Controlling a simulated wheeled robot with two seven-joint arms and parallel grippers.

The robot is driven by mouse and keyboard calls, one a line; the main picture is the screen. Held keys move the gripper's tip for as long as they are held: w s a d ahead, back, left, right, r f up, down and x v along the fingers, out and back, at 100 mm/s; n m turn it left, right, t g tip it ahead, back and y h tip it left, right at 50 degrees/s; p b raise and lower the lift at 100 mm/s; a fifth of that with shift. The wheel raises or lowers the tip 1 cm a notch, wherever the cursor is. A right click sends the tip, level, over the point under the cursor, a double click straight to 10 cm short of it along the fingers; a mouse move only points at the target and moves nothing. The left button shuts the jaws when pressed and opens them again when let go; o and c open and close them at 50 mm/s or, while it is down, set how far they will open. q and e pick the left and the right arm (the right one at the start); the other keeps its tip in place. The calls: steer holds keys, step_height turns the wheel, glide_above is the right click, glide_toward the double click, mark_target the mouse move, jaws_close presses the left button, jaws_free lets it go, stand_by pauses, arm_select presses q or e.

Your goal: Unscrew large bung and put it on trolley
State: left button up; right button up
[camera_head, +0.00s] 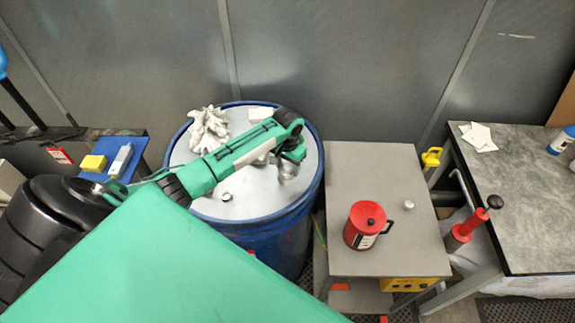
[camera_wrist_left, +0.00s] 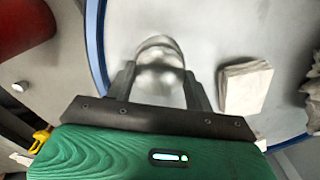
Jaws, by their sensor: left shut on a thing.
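The blue drum (camera_head: 262,238) stands at the centre, with a pale grey lid. My left gripper (camera_head: 289,165) reaches over the right part of the lid. In the left wrist view its two fingers (camera_wrist_left: 159,84) are shut on the large bung (camera_wrist_left: 158,60), a rounded silvery metal piece, slightly blurred. The bung also shows below the gripper in the head view (camera_head: 287,173). I cannot tell whether it still touches the lid. The trolley (camera_head: 365,170), with a grey top, stands just right of the drum. My right gripper is not in view.
On the trolley are a red can (camera_head: 368,226) and a small silvery cap (camera_head: 408,205); its back half is clear. A workbench (camera_head: 530,200) stands at right.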

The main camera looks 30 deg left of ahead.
arm_select(q)
steer(key=o, duration=0.6)
steer(key=shift+o, duration=0.2)
